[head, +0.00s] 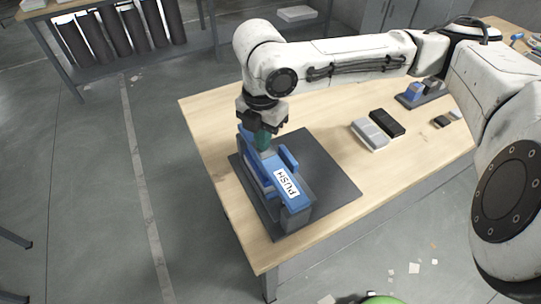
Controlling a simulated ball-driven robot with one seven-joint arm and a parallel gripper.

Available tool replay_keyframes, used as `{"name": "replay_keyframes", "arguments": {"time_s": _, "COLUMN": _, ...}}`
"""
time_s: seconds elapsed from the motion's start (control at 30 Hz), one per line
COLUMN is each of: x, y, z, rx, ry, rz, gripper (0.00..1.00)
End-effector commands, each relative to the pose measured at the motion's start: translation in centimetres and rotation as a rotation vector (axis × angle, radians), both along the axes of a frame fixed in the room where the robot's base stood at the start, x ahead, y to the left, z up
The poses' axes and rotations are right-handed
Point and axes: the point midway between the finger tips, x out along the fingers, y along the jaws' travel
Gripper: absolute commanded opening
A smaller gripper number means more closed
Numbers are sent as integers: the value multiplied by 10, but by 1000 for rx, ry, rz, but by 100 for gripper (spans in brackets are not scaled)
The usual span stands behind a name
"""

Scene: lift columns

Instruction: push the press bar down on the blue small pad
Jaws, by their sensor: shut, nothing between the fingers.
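A blue press (298,213) with a grey base stands on a dark grey mat at the left end of the wooden table. Its upper blue bar (289,199) carries a white label reading PUSH. Which blue part is the small pad I cannot tell for certain. My gripper (263,146) points down at the far end of the press, away from the label. It is shut and holds nothing. Its tips are close to the blue parts there; whether they touch is not clear. My gripper and wrist hide part of the press's far end.
The dark mat (335,188) has bare room right of the press. A light grey box (369,137) and a black box (386,123) lie mid-table. A smaller blue and grey device (422,92) stands farther back. Black cylinders (122,32) stand on a rack at the upper left.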

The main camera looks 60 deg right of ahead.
Motion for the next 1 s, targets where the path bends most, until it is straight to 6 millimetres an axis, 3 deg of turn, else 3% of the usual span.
{"name": "replay_keyframes", "arguments": {"time_s": 0.37, "x": 0, "y": 0, "z": 5, "rx": 0, "ry": -1, "rz": 0, "gripper": 0}}
{"name": "replay_keyframes", "arguments": {"time_s": 1.0, "x": 0, "y": 0, "z": 58, "rx": 0, "ry": -1, "rz": 0, "gripper": 0}}
